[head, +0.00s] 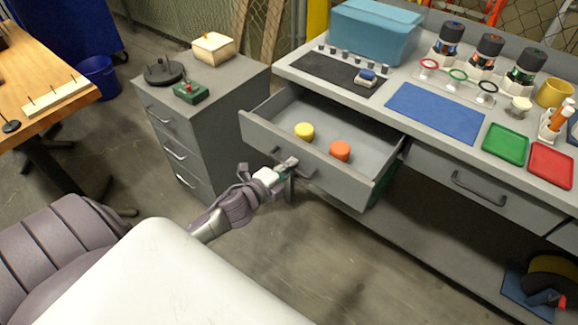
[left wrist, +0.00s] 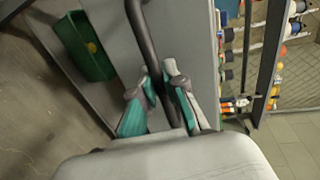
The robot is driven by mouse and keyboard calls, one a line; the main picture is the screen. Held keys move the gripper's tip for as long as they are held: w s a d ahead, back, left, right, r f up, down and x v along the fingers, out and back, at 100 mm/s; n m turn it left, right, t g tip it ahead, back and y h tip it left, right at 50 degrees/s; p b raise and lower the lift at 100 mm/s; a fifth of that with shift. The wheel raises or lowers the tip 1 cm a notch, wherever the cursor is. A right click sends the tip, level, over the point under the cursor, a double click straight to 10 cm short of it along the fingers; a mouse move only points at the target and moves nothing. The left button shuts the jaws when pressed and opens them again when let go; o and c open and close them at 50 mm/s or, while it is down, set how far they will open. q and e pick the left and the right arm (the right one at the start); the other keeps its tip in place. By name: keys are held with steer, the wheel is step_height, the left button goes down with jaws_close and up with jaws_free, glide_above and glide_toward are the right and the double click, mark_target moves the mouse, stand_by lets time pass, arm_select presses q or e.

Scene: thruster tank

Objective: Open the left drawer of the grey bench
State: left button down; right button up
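The left drawer (head: 345,177) of the grey bench (head: 420,238) is pulled well out, its inside showing. A yellow round piece (head: 304,131) and an orange round piece (head: 340,151) lie in it. My left gripper (head: 287,166) is at the drawer's front, at its dark bar handle. In the left wrist view the handle (left wrist: 145,42) runs between the two fingers of my left gripper (left wrist: 160,83), which close on it from both sides. The gripper hides part of the handle in the head view. My right gripper is in neither view.
A grey cabinet (head: 215,120) stands left of the open drawer. The shut drawer (head: 480,190) is to the right. The bench top holds a blue box (head: 375,32), a blue mat (head: 435,112) and jars. A green bin (left wrist: 84,45) is below the drawer. Floor in front is clear.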

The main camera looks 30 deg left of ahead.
arm_select(q)
steer(key=c, duration=1.2)
jaws_free()
steer(key=shift+s, duration=0.1)
steer(key=v, duration=1.2)
steer(key=s+f+n+g+y+p, duration=0.1)
steer(key=s+f+n+g, duration=0.4)
steer(key=f, duration=1)
steer(key=s+f+n+g+y, duration=0.15)
steer(key=s+f+n, duration=0.4)
steer(key=f, duration=0.85)
steer(key=s+d+f+n+g, duration=0.2)
steer(key=s+d+f, duration=0.1)
steer(key=s+f, duration=0.2)
steer(key=s+d+f+n+g, duration=0.2)
steer(key=s+f, duration=0.3)
steer(key=s, duration=0.4)
steer(key=s+d+f+n+g+h+p, duration=0.1)
steer(key=s+d+f+g, duration=0.3)
steer(key=s, duration=0.4)
steer(key=shift+d+f+n, duration=0.2)
steer(key=shift+f+n, duration=0.3)
steer(key=shift+n, duration=0.05)
